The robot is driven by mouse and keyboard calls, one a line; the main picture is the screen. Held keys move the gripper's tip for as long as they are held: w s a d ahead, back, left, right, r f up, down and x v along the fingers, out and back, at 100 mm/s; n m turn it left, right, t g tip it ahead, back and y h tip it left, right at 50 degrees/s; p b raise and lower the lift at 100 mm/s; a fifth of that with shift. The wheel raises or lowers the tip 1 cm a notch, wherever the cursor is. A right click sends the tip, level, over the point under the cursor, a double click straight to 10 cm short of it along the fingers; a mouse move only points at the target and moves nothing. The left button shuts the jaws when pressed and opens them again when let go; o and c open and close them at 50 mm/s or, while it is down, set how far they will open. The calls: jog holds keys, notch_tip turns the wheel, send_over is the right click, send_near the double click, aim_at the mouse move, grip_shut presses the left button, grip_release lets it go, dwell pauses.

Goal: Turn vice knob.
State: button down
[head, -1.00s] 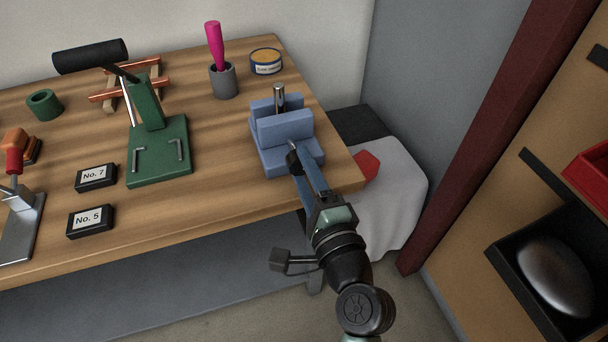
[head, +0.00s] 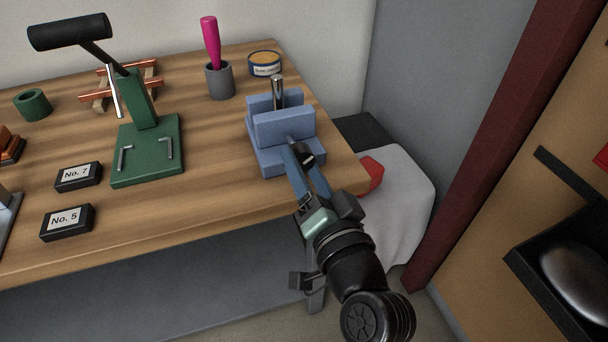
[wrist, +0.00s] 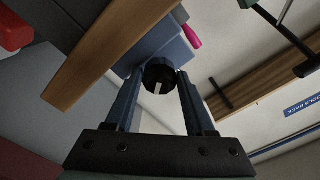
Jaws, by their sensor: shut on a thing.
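A blue vice (head: 284,130) stands near the right end of the wooden bench, with a metal cylinder (head: 277,92) upright between its jaws. The black vice knob (wrist: 159,76) is on the vice's front side. It has a light mark on its face. My gripper (head: 300,156) reaches the knob from the front, and its blue fingers are shut on the knob's two sides. In the wrist view the knob sits between the fingertips of my gripper (wrist: 157,80). In the head view the knob is partly hidden by the fingers.
A green lever press (head: 147,150) and two black boxes, No. 7 (head: 78,177) and No. 5 (head: 67,222), stand to the left on the bench. A grey cup (head: 220,81) with a pink-handled tool and a round tin (head: 264,64) stand behind the vice.

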jog(key=n+b, duration=0.1)
jog(key=n, duration=0.2)
jog(key=n+b, duration=0.2)
jog(key=shift+f+n, duration=0.2)
jog(key=shift+n, duration=0.2)
jog(key=n+b, duration=0.3)
jog(key=n, duration=0.1)
jog(key=shift+d+r+n, duration=0.1)
jog(key=shift+n, duration=0.6)
jog(key=shift+c, duration=1.3)
grip_release()
jog(key=shift+r, duration=0.1)
jog(key=p+v, duration=0.2)
jog(key=v, duration=1.1)
